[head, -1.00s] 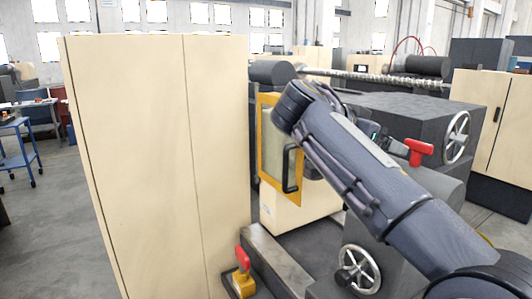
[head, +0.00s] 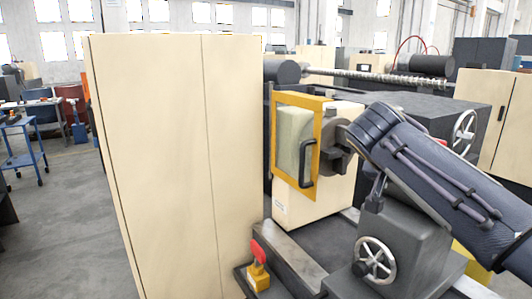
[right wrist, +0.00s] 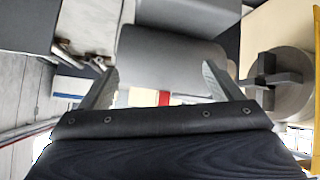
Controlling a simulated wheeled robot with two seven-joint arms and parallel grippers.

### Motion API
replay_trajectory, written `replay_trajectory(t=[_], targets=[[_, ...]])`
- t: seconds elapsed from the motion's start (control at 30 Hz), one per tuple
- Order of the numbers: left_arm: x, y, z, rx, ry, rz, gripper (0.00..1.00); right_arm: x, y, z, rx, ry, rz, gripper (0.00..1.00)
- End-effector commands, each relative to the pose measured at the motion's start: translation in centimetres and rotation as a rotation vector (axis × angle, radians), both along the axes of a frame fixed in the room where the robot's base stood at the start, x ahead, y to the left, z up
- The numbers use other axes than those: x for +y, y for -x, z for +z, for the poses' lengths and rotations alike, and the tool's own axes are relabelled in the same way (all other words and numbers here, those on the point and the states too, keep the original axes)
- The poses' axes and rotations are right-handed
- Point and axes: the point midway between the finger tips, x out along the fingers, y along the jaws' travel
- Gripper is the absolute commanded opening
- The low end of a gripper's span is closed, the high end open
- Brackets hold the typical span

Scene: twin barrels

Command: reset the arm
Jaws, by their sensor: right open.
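My right arm (head: 440,175) comes in from the right in the head view and reaches in front of the lathe (head: 395,245). Its gripper is hidden there behind the arm. In the right wrist view my right gripper (right wrist: 160,82) is open, with its two fingers wide apart and nothing between them. A grey rounded machine part (right wrist: 165,50) lies beyond the fingers. The lathe's chuck (right wrist: 278,85) is at the right of that view, apart from the fingers. My left gripper is not in view.
A tall beige cabinet (head: 170,160) stands on the left. A yellow-framed guard door (head: 300,140) with a black handle is beside the chuck. A handwheel (head: 375,262) and a red-topped yellow switch (head: 259,268) are low in front. Open floor (head: 55,220) lies at the far left.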

Motion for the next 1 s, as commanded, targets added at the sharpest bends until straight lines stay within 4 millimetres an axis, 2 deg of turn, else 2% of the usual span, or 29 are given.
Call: replay_trajectory(t=[0.03,0.17,0.27,0.37,0.4,0.5,0.6,0.7,0.8,1.0], targets=[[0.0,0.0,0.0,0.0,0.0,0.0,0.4,-0.9,1.0,-1.2,0.038,-0.029,0.033,0.85],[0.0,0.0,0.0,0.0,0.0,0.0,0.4,-2.3,4.4,-5.2,0.145,-0.127,0.158,0.85],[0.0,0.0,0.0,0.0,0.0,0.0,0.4,-2.7,8.6,-9.2,0.221,-0.236,0.288,0.85],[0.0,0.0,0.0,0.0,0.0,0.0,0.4,-1.6,14.0,-13.7,0.264,-0.367,0.43,0.85],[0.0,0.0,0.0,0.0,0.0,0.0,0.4,-0.8,16.2,-15.4,0.267,-0.418,0.482,0.85],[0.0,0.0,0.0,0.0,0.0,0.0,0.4,1.7,21.0,-19.1,0.246,-0.526,0.587,0.85],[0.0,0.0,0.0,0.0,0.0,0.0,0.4,4.2,24.6,-22.1,0.205,-0.605,0.655,0.85],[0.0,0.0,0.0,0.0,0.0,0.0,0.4,6.1,26.7,-24.1,0.163,-0.651,0.69,0.85],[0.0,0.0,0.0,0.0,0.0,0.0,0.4,7.2,27.8,-25.3,0.137,-0.674,0.707,0.85],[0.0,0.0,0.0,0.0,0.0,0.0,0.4,7.5,28.0,-25.6,0.128,-0.68,0.711,0.85]])
